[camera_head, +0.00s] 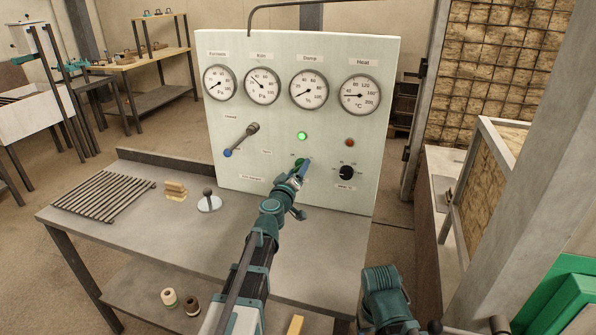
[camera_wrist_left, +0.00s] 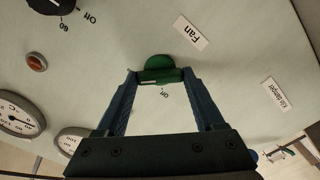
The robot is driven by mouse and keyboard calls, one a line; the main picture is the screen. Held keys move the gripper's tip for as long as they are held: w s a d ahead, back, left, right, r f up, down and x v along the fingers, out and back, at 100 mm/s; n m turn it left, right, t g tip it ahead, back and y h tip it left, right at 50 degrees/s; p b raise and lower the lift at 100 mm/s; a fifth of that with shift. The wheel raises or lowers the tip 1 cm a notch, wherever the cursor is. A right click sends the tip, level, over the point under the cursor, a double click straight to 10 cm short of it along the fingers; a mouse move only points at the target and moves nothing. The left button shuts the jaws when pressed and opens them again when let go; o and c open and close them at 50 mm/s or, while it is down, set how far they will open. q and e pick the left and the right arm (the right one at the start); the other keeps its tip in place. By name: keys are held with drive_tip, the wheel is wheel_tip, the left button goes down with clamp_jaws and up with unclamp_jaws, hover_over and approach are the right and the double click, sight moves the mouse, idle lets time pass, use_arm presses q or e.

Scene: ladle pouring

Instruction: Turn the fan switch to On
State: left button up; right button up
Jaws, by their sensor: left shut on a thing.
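The fan switch is a round green knob (camera_head: 299,163) low on the upright pale panel (camera_head: 235,150). It also shows as a green knob (camera_wrist_left: 157,65) in the left wrist view, beside the "Fan" label (camera_wrist_left: 190,33). My left gripper (camera_head: 302,170) is at the panel, shut on the knob, with one finger on each side of it in the left wrist view (camera_wrist_left: 158,77). A pale mark shows on the knob's grip, and small printed lettering (camera_wrist_left: 165,93) lies just beyond it. In the head view the gripper partly covers the knob. My right gripper is out of view.
Above the knob are a lit green lamp (camera_head: 302,135), a reddish lamp (camera_head: 349,142) and several gauges. A black dial (camera_head: 346,172) is to the right, a lever (camera_head: 240,140) to the left. A metal grate (camera_head: 104,194) lies on the table (camera_head: 150,232).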

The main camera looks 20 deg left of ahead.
use_arm(q)
drive_tip(key=shift+s, duration=0.1)
drive_tip(key=o, duration=1.4)
